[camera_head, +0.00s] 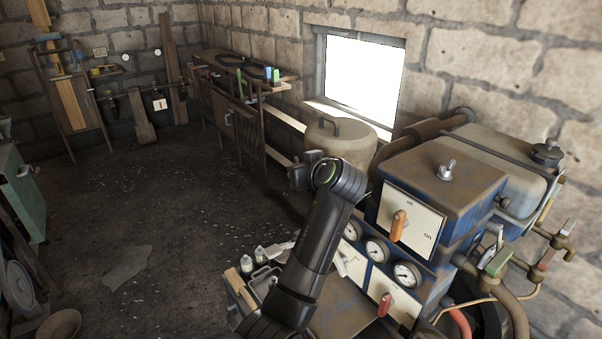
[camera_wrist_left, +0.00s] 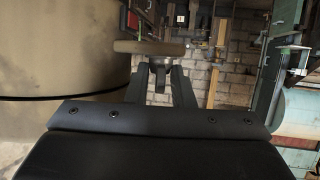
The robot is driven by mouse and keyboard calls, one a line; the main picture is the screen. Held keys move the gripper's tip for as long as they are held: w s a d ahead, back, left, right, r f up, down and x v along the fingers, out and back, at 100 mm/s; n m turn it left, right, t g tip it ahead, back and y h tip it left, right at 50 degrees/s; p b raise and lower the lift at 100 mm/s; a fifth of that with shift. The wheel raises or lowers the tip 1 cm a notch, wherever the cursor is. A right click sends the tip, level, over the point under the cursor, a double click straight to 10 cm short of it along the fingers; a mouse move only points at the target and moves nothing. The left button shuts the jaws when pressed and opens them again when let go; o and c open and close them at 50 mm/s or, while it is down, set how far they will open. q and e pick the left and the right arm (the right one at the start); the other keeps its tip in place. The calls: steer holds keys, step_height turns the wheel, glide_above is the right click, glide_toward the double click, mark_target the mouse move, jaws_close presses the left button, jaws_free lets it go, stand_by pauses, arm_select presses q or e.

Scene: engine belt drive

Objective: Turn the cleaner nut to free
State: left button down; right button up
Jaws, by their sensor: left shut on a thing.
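My left arm rises from the bottom of the head view, and its gripper (camera_head: 304,168) is beside the beige tank (camera_head: 352,150) with a handle on its lid. In the left wrist view the gripper (camera_wrist_left: 160,72) is shut on a small dark piece (camera_wrist_left: 160,86) between its fingers. A brown, round-ended bar (camera_wrist_left: 148,47) lies across the fingertips. I cannot tell whether these parts are the cleaner nut. A grey wing nut (camera_head: 447,170) stands on top of the blue engine box (camera_head: 440,190), apart from the gripper. My right gripper is not in view.
The engine panel carries an orange lever (camera_head: 399,225), a red lever (camera_head: 384,304) and several gauges. Pipes and valves (camera_head: 497,262) crowd its right side. A tray (camera_head: 236,290) with small bottles is left of my arm. A bench (camera_head: 240,85) stands behind. The floor at left is mostly clear.

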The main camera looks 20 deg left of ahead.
arm_select(q)
steer(key=shift+d+f+n+g+y+b, duration=0.1)
steer(key=shift+n+g+y+b, duration=0.2)
steer(key=shift+n+g+y, duration=0.15)
steer(key=c, duration=1.3)
jaws_free()
steer(key=shift+w, duration=0.1)
